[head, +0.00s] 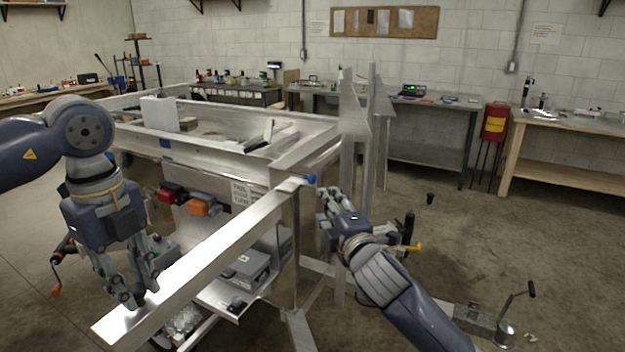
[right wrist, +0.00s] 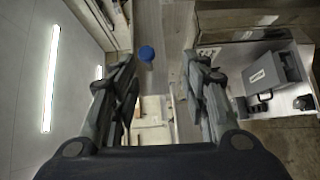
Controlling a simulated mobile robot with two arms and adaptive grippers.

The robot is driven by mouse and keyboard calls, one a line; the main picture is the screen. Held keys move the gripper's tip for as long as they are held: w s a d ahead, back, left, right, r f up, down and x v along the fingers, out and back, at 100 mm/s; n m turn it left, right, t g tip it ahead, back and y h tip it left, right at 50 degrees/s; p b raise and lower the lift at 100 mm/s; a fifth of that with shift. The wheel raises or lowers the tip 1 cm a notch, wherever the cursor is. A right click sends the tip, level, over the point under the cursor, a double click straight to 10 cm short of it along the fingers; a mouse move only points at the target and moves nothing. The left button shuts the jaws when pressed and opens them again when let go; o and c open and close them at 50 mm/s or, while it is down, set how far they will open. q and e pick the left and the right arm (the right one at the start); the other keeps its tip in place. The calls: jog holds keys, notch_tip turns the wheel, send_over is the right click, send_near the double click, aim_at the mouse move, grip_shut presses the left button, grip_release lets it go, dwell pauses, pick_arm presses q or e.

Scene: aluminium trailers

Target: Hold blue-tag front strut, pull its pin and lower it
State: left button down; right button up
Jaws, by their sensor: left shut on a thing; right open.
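A long aluminium strut (head: 215,257) runs from the lower left up to a corner of the trailer frame. A round blue pin knob (head: 310,179) sits at its far end; the knob also shows in the right wrist view (right wrist: 147,53). My left gripper (head: 138,294) points down and is shut on the strut near its near end; the fingers partly hide the contact. My right gripper (head: 323,202) is open and empty, just right of and below the knob. In the right wrist view the knob lies ahead, between the finger lines and nearer the left finger.
The trailer frame (head: 220,150) fills the middle, with a blue patch (head: 165,143) on its rail. A grey box (head: 245,270) sits on a shelf below the strut. A jack with a crank (head: 505,325) stands at lower right. Open floor lies to the right.

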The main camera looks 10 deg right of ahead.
aim_at(314, 180)
jog(key=w, duration=0.3)
jog(key=w+r, duration=0.1)
jog(key=w, duration=0.3)
jog(key=w+a+r, duration=0.1)
jog(key=w, duration=0.3)
jog(key=shift+w, duration=0.25)
jog(key=shift+c, duration=0.4)
